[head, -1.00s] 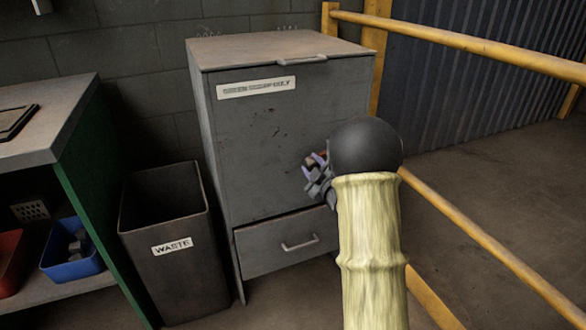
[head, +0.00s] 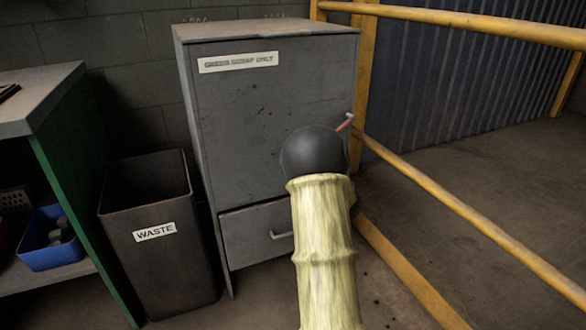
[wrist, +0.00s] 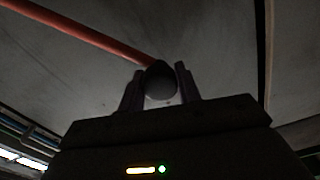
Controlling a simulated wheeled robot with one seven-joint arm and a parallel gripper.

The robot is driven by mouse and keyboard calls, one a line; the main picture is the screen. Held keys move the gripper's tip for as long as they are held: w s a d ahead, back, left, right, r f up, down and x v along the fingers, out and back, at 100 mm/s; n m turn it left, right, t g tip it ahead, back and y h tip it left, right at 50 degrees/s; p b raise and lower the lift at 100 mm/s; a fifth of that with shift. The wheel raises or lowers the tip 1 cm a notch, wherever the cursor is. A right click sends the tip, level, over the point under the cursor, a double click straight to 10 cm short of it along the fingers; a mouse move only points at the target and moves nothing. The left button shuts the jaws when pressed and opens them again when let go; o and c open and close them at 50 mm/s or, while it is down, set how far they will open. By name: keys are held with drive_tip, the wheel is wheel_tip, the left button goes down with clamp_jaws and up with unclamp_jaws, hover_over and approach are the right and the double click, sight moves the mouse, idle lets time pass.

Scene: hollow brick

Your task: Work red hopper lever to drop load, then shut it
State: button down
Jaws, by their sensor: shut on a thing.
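The hopper is a tall grey metal cabinet (head: 235,120) with a white label, apparently "GREEN SCRAP ONLY". A drawer (head: 240,235) with a bar handle is low in its front. The short visible part of the red lever (head: 345,123) shows at the hopper's right side, sloping down left behind my arm. In the wrist view the red lever (wrist: 85,30) runs from upper left to a dark round knob (wrist: 160,85). My gripper (wrist: 161,84) is shut on this knob, one finger on each side. My arm hides the gripper in the head view. No load is visible.
A dark "WASTE" bin (head: 160,270) stands left of the hopper. Left of it is a green-sided bench (head: 75,170) with a blue bin (head: 50,250) on its shelf. Yellow rails (head: 450,200) run along the right. Open floor lies beyond them.

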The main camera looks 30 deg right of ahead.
drive_tip(key=shift+d, duration=0.25)
drive_tip(key=c, duration=1)
unclamp_jaws()
drive_tip(key=shift+c, duration=0.2)
drive_tip(key=shift+o, duration=0.2)
drive_tip(key=shift+f, duration=0.1)
drive_tip(key=s+a+p, duration=0.2)
drive_tip(key=s+p, duration=0.2)
drive_tip(key=s, duration=1.3)
drive_tip(key=shift+s+a+p, duration=0.15)
drive_tip(key=shift+a+p, duration=0.05)
drive_tip(key=shift+p, duration=0.1)
